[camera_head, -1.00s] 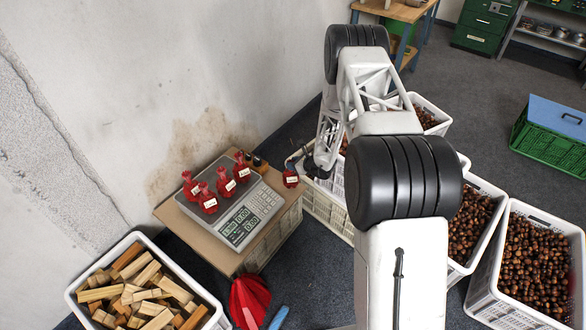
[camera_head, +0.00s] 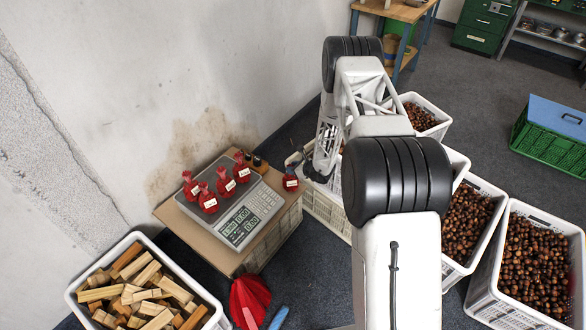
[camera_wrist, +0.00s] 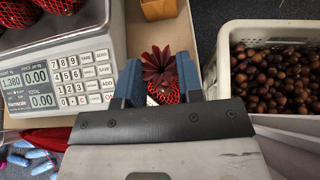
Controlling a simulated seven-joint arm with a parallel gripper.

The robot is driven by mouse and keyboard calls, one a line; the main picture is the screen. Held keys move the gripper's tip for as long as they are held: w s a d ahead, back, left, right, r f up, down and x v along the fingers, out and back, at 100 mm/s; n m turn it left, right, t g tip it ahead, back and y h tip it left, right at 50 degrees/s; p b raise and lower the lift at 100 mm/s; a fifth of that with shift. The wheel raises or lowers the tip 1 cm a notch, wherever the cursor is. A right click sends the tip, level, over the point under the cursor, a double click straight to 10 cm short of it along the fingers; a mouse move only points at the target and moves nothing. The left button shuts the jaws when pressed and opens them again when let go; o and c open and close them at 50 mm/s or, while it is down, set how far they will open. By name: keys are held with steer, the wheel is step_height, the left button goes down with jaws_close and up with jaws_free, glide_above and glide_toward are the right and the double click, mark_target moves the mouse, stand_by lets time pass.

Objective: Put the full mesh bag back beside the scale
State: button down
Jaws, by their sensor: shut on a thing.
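My gripper (camera_wrist: 160,82) is shut on a red mesh bag (camera_wrist: 165,75) with a flared, dark red gathered top. In the head view this bag (camera_head: 290,183), with a white label, is to the right of the scale, near the right corner of the brown board; the arm covers most of the gripper there. I cannot tell whether the bag touches the board. The grey scale (camera_head: 240,229) stands on the board (camera_head: 190,228). Several labelled red mesh bags (camera_head: 208,202) stand on its plate. The scale's keypad (camera_wrist: 88,80) lies left of my fingers in the wrist view.
Small brown blocks (camera_wrist: 158,9) stand at the board's back edge. A crate of chestnuts (camera_wrist: 285,112) is close on the right. A crate of wood pieces (camera_head: 75,290) and a red folded thing (camera_head: 249,300) are in front. The wall is close behind the scale.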

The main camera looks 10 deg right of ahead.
steer(key=c, duration=0.8)
jaws_free()
steer(key=shift+o, duration=0.2)
steer(key=shift+r, duration=0.1)
steer(key=v, duration=1.2)
steer(key=s+a+r+n+g, duration=0.25)
steer(key=s+r+n, duration=0.25)
steer(key=r, duration=0.8)
steer(key=s+a+r+n+g, duration=0.2)
steer(key=s+a+r+n, duration=0.3)
steer(key=r, duration=0.9)
steer(key=s+a+r+n+g, duration=0.2)
steer(key=s+a+r+n, duration=0.3)
steer(key=r, duration=0.8)
steer(key=s+d+r+n+g+h, duration=0.1)
steer(key=s+r+n+h, duration=0.15)
steer(key=s+r, duration=0.55)
steer(key=s+d+r+n+h, duration=0.1)
steer(key=s+r+n, duration=0.4)
steer(key=s, duration=0.6)
steer(key=s+d+r+n+h, duration=0.2)
steer(key=s+r, duration=0.1)
steer(key=s, duration=0.6)
steer(key=s+d+r+n+t+h, duration=0.1)
steer(key=s+d+r+n+h, duration=0.1)
steer(key=s, duration=0.8)
steer(key=shift+s+d+r+h, duration=0.2)
steer(key=shift+d+r+h, duration=0.45)
steer(key=shift+r, duration=0.2)
